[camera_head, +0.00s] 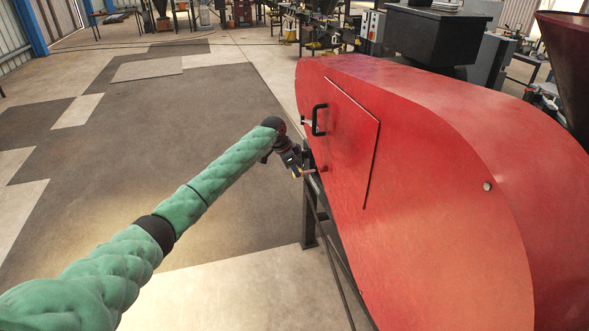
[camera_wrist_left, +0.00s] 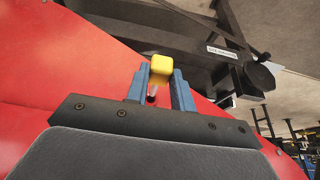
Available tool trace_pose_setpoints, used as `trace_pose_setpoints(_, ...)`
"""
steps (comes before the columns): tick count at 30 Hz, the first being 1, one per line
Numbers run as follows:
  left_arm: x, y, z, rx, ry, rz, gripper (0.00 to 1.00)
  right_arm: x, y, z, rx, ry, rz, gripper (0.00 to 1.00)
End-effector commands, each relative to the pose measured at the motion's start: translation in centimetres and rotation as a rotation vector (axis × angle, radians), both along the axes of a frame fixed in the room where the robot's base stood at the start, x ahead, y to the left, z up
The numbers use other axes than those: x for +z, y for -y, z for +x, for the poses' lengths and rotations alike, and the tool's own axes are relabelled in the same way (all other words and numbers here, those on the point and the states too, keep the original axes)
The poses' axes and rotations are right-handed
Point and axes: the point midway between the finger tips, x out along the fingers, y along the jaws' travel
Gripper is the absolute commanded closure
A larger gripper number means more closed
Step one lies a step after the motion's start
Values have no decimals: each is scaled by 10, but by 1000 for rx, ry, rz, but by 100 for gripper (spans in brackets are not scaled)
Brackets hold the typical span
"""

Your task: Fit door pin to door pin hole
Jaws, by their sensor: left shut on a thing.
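The door pin shows in the left wrist view as a yellow block (camera_wrist_left: 161,66) with a short pale shaft below it. My left gripper (camera_wrist_left: 160,92) is shut on it between two blue fingers. In the head view my left gripper (camera_head: 297,171) is at the left edge of the red housing, below the black door handle (camera_head: 318,120). A thin pale piece reaches from the gripper towards the red door (camera_head: 350,145). I cannot tell whether the pin touches or enters a hole; the hole is not clearly visible. My right gripper is not in view.
The large red housing (camera_head: 440,200) fills the right side, with a dark stand (camera_head: 309,222) under its left edge. A black box (camera_head: 430,35) stands behind it. The floor (camera_head: 130,110) to the left is open. A dark beam (camera_wrist_left: 190,38) shows in the wrist view.

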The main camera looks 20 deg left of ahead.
Motion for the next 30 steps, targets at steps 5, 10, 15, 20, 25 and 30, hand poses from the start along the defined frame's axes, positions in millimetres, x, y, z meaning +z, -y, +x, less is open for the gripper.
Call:
trace_pose_setpoints(5,0,1,1,0,1,-1,100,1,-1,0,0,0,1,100)
trace_pose_setpoints(10,1,5,3,-1,1,-1,100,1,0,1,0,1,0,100)
trace_pose_setpoints(15,1,8,6,0,1,-1,100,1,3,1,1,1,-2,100)
trace_pose_setpoints(20,1,12,8,0,1,1,100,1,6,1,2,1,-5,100)
trace_pose_setpoints(25,1,16,11,0,1,1,100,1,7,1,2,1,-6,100)
trace_pose_setpoints(30,0,20,14,-1,0,0,100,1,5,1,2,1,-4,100)
